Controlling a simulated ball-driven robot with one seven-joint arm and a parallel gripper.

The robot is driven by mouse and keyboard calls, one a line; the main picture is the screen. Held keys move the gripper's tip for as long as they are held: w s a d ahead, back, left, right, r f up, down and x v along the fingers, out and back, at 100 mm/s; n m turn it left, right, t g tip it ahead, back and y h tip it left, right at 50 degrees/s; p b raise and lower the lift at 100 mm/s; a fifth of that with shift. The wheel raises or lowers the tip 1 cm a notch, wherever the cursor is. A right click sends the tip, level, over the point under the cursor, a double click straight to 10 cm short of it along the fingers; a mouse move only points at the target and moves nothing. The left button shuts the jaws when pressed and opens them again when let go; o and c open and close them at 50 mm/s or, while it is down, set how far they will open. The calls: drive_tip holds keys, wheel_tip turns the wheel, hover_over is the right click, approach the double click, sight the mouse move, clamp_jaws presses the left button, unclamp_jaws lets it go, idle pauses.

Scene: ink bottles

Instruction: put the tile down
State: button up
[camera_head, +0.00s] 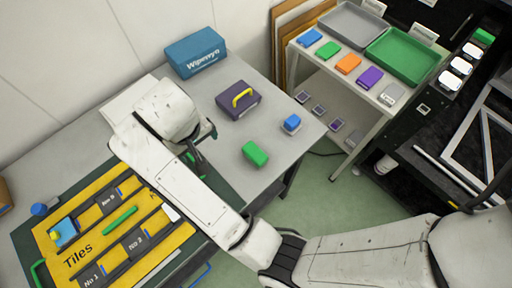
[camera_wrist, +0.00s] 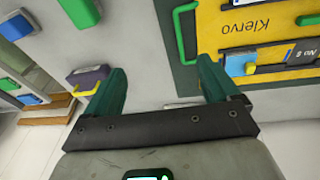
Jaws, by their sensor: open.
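A blue tile with a yellow knob (camera_head: 65,232) sits at the board's left end. In the wrist view the board (camera_wrist: 225,20) shows at the upper right, with a blue piece and yellow knob (camera_wrist: 238,64) at its edge; I cannot tell if it is the same tile. My gripper (camera_wrist: 157,70) is open, with only bare grey table visible between its fingers. In the head view my arm partly hides the gripper (camera_head: 204,143), beside the board's far end.
A green block (camera_head: 255,153) and a blue block (camera_head: 291,123) stand on the table to the right. A purple box with a yellow handle (camera_head: 238,100) and a blue box (camera_head: 196,52) stand behind. A white trolley (camera_head: 345,95) with trays and coloured blocks is beyond the table.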

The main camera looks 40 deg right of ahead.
drive_tip(key=s+d+f+h, duration=0.1)
drive_tip(key=s+d+f, duration=0.1)
drive_tip(key=d, duration=0.8)
drive_tip(key=s+d+f, duration=0.1)
drive_tip(key=s+d, duration=0.1)
drive_tip(key=s, duration=0.2)
drive_tip(key=s+d+f, duration=0.2)
drive_tip(key=s+d, duration=0.1)
drive_tip(key=s, duration=0.1)
drive_tip(key=s+d+f, duration=0.1)
drive_tip(key=s+d, duration=0.2)
drive_tip(key=s, duration=0.1)
drive_tip(key=shift+s+f, duration=0.3)
drive_tip(key=shift+f, duration=0.05)
drive_tip(key=s+a+f+y, duration=0.2)
drive_tip(key=s, duration=0.7)
drive_tip(key=shift+a+f+g, duration=0.25)
drive_tip(key=shift+a+g, duration=0.1)
drive_tip(key=shift+g, duration=0.05)
wheel_tip(320, 180, down, 3)
drive_tip(key=b, duration=0.3)
drive_tip(key=shift+f, duration=0.2)
